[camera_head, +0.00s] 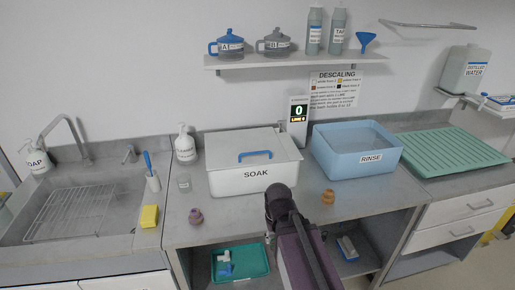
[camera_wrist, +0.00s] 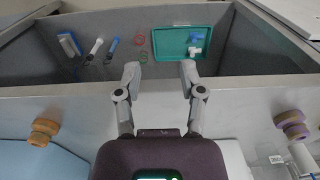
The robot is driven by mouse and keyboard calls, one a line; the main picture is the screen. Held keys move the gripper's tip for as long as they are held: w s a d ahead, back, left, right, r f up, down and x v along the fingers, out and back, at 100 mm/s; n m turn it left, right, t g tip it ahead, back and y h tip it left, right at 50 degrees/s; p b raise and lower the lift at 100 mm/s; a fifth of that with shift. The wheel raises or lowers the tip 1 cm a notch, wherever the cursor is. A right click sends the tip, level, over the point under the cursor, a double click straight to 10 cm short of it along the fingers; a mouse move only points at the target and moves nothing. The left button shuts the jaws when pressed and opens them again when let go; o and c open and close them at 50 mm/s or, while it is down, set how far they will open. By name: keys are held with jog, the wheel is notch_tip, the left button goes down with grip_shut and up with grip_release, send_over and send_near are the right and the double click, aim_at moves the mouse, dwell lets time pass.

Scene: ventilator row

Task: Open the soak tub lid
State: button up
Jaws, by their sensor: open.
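The white soak tub (camera_head: 252,180) stands on the counter with SOAK printed on its front. Its pale lid (camera_head: 225,150) lies shut across the top, with a blue handle (camera_head: 255,155) on it. My arm rises in front of the tub's right front corner in the head view, where the fingertips cannot be made out. In the wrist view my gripper (camera_wrist: 160,80) is open and empty, its two fingers apart over the counter's front edge and the shelf below. The tub (camera_wrist: 234,160) shows there only partly, behind the gripper body; the handle is hidden.
The blue rinse tub (camera_head: 340,158) stands right of the soak tub. A purple piece (camera_head: 196,216) and an orange piece (camera_head: 328,196) sit near the counter's front. A display stand (camera_head: 298,120) and a white pump bottle (camera_head: 185,145) stand behind. A teal tray (camera_head: 240,262) lies below.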

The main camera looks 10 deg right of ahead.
dwell(0.3)
notch_tip(320, 180, up, 29)
jog(key=n+t+p, duration=0.2)
jog(key=n+p, duration=1.6)
jog(key=p, duration=1.1)
send_over(256, 152)
jog(key=s, duration=0.3)
jog(key=shift+w, duration=0.15)
jog(key=shift+f+b, duration=0.2)
jog(key=shift+b, duration=0.15)
jog(key=w+f+b, duration=0.1)
jog(key=f+b, duration=0.7)
jog(key=w+f+b, duration=0.1)
jog(key=f+b, duration=0.4)
jog(key=shift+w, duration=0.3)
grip_shut()
